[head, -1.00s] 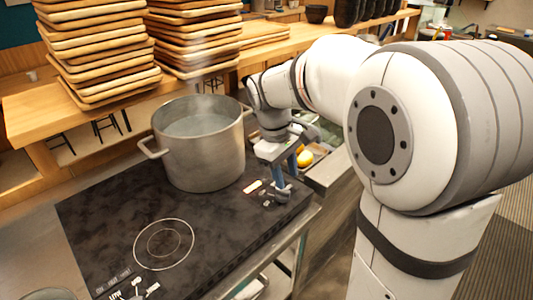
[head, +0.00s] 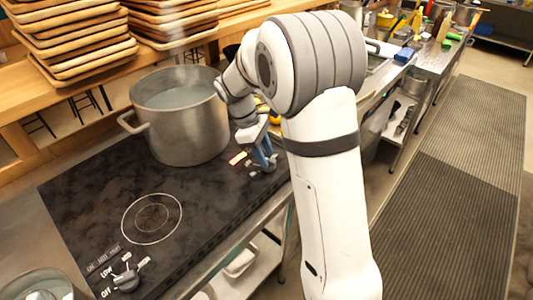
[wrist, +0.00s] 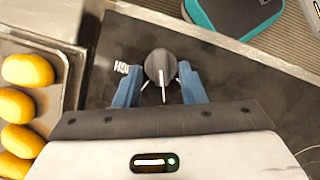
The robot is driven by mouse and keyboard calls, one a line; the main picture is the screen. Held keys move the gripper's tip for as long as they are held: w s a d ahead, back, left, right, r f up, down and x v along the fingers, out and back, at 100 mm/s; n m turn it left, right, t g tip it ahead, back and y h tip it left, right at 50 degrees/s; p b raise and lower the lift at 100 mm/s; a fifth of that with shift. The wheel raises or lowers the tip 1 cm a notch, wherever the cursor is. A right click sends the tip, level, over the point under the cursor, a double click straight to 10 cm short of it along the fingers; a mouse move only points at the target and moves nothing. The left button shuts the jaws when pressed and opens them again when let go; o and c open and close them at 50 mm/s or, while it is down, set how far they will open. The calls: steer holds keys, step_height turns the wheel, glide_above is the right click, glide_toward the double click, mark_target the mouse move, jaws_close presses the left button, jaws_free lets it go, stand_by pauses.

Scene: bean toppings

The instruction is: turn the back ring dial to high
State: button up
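The back dial (wrist: 160,66) is a dark grey knob with a white pointer line, near the stovetop's far right edge. In the wrist view it sits between the tips of my gripper's two blue fingers (wrist: 158,78), with a small gap visible on each side. My gripper is open around the dial. White lettering (wrist: 122,68), partly hidden by the left finger, looks like part of HIGH. In the head view my gripper (head: 264,158) reaches down to the dial, which is mostly hidden there. The pointer line runs toward the bottom of the wrist view.
A large steaming steel pot (head: 185,125) stands on the black stovetop (head: 85,205) beside my arm and covers its back ring. The empty front ring (head: 152,217) and front dial (head: 127,280) are nearer. Yellow round items (wrist: 25,105) lie in a tray beside the stove.

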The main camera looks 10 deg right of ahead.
steer(key=shift+d+f, duration=0.1)
steer(key=shift+f, duration=0.15)
steer(key=shift+d, duration=0.1)
jaws_close()
